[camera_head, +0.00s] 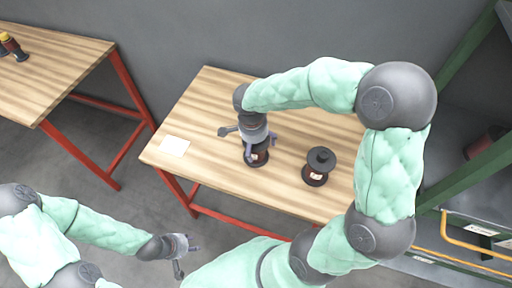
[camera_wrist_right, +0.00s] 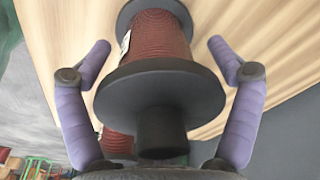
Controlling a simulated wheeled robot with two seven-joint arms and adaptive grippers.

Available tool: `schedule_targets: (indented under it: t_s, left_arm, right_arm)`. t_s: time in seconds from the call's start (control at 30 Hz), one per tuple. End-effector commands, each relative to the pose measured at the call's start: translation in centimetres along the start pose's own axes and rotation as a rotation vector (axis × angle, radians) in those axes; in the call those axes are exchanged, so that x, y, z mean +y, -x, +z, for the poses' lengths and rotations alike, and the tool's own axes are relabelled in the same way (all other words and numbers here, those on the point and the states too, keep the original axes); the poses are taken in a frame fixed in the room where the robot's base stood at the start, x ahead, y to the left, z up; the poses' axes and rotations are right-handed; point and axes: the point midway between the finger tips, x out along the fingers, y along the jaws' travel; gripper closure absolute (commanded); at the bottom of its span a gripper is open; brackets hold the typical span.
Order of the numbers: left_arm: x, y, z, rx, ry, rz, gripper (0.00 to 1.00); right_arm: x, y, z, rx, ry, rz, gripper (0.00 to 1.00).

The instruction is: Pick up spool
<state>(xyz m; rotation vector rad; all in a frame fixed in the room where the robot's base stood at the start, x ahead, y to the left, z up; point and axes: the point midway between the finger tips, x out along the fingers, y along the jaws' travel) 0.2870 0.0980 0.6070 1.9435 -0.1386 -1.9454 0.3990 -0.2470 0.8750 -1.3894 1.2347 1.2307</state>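A spool (camera_head: 259,158) with black flanges stands on the wooden table (camera_head: 215,93), partly hidden under my right gripper (camera_head: 250,143). In the right wrist view, this spool (camera_wrist_right: 158,35) shows dark red winding, a white label and a black hub pointing at the camera. My right gripper's purple fingers (camera_wrist_right: 160,58) are open on either side of it, with visible gaps. A second black spool (camera_head: 319,163) stands upright to the right on the same table. My left gripper (camera_head: 185,258) is open and empty, low in front of the table.
A white sheet (camera_head: 175,146) lies at the table's left end. Another table (camera_head: 50,72) at the left holds small dark and yellow items (camera_head: 12,45). A green rack (camera_head: 468,170) stands at the right. A grey wall is behind.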

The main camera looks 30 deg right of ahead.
Motion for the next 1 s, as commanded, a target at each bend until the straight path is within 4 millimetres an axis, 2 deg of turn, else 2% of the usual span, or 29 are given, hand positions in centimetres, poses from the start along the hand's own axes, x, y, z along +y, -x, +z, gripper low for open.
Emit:
schedule_targets:
  t_s: [0.03,0.17,0.2,0.67,0.77,0.9,1.0]
  left_arm:
    - [0.0,0.0,0.0,0.0,0.0,0.0,0.6]
    - [0.0,0.0,0.0,0.0,0.0,0.0,0.6]
    - [0.0,0.0,0.0,0.0,0.0,0.0,0.6]
    - [0.1,0.3,0.0,0.0,0.0,0.0,0.6]
    - [0.3,0.8,0.0,0.0,0.0,0.0,0.6]
    - [0.7,1.8,0.1,0.0,0.0,0.0,0.6]
    - [0.8,2.4,0.1,0.0,0.0,0.0,0.6]
  right_arm:
    - [0.0,0.0,0.0,0.0,0.0,0.0,0.25]
    - [0.0,0.0,0.0,0.0,0.0,0.0,0.62]
    - [0.0,0.0,0.0,0.0,0.0,0.0,0.67]
    - [-0.1,0.6,-0.1,0.0,0.0,-0.002,0.67]
    - [-0.1,1.4,-0.2,0.001,-0.001,-0.002,0.67]
    - [-0.1,3.5,-0.4,0.0,-0.002,-0.004,0.67]
    - [1.2,5.1,-0.5,0.001,-0.001,-0.005,0.67]
